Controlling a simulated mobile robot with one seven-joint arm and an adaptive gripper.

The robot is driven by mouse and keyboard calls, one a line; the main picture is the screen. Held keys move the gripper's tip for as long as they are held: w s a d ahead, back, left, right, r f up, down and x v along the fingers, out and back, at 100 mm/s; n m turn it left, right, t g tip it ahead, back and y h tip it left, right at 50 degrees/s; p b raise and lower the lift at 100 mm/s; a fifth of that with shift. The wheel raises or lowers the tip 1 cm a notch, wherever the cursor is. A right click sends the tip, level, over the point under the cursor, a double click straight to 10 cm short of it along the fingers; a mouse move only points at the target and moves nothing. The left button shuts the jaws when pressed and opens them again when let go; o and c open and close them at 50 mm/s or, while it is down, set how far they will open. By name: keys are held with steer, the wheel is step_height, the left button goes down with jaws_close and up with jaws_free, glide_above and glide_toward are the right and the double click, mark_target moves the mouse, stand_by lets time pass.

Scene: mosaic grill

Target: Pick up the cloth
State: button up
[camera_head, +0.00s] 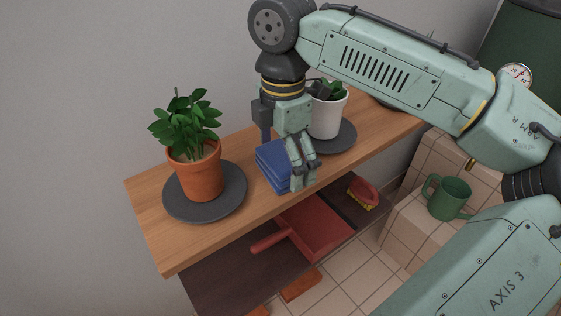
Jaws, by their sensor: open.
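A folded blue cloth (270,169) lies on the wooden shelf top between two potted plants. My gripper (303,184) points down at the cloth's right side, its fingers in front of part of the cloth. The fingers are open. Whether they touch the cloth, I cannot tell. The cloth's right part is hidden behind my gripper.
A terracotta plant pot (201,177) stands on a dark round plate (233,199) to the left. A white plant pot (327,117) stands close behind my gripper. A red dustpan (316,226) and brush (363,194) lie on the lower shelf.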

mark_target(282, 154)
steer(key=c, duration=1)
steer(key=shift+r, duration=0.15)
steer(key=shift+r, duration=0.6)
step_height(282, 154, up, 2)
steer(key=shift+r, duration=0.15)
steer(key=s, duration=0.5)
steer(key=s+r+b, duration=0.1)
steer(key=s, duration=0.4)
steer(key=s+b, duration=0.1)
steer(key=s, duration=0.5)
steer(key=shift+a+r, duration=0.15)
steer(key=shift+a, duration=0.05)
steer(key=o, duration=0.5)
steer(key=c, duration=0.5)
steer(key=shift+o, duration=0.2)
